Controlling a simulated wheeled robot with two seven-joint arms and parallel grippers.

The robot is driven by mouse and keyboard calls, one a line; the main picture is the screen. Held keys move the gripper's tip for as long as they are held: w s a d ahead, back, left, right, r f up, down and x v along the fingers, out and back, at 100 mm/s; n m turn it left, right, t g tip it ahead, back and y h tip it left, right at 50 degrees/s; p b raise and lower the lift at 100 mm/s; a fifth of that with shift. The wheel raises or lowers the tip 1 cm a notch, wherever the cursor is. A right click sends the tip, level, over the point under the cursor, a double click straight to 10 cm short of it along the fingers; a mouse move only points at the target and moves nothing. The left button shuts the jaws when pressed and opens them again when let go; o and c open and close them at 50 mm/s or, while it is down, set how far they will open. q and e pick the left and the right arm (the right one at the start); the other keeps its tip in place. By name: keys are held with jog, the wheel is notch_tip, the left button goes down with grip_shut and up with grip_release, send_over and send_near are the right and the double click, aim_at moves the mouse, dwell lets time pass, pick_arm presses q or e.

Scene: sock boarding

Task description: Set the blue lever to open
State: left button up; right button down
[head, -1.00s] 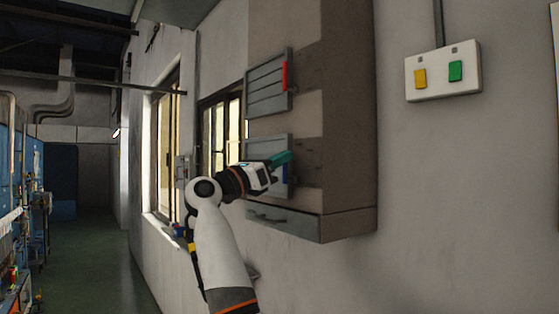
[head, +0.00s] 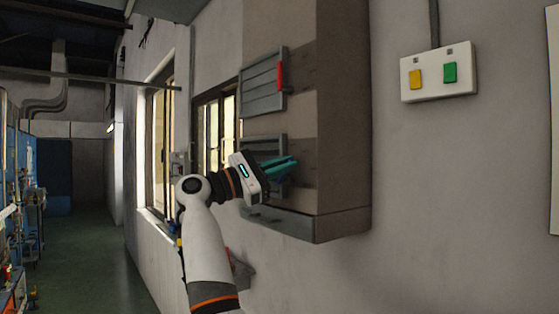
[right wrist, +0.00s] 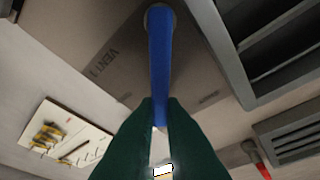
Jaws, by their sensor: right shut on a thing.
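The blue lever (right wrist: 160,65) is mounted by a round pivot on the grey-brown cabinet, beside the lower louvred vent (right wrist: 270,45). In the right wrist view my right gripper (right wrist: 160,112) is shut on the lever's free end, with a dark green finger on each side. In the head view the same gripper (head: 290,162) is at the lower vent (head: 262,145), and its fingers and body hide most of the lever. The lower vent's slats stand tilted with dark gaps between them. My left gripper is in neither view.
The upper vent (head: 262,88) has a red lever (head: 280,76) at its right edge, and its slats look flat. A white switch plate (head: 438,72) with yellow and green switches is on the wall to the right. A ledge (head: 280,222) runs along the cabinet's bottom.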

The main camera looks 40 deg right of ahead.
jog(key=m, duration=0.2)
jog(key=s+f+m+g+y, duration=0.1)
jog(key=m, duration=0.1)
jog(key=shift+y+p, duration=0.3)
jog(key=shift+s+a+f+m+g+y, duration=0.15)
jog(key=shift+f+m+y, duration=0.15)
jog(key=shift+m, duration=0.45)
jog(key=shift+s+d+f+m+g+y, duration=0.15)
jog(key=shift+f+m+y, duration=0.15)
jog(key=shift+m, duration=0.45)
jog(key=shift+w+a, duration=0.1)
jog(key=c, duration=1.5)
grip_release()
jog(key=shift+b+v, duration=0.3)
jog(key=shift+v, duration=5.7)
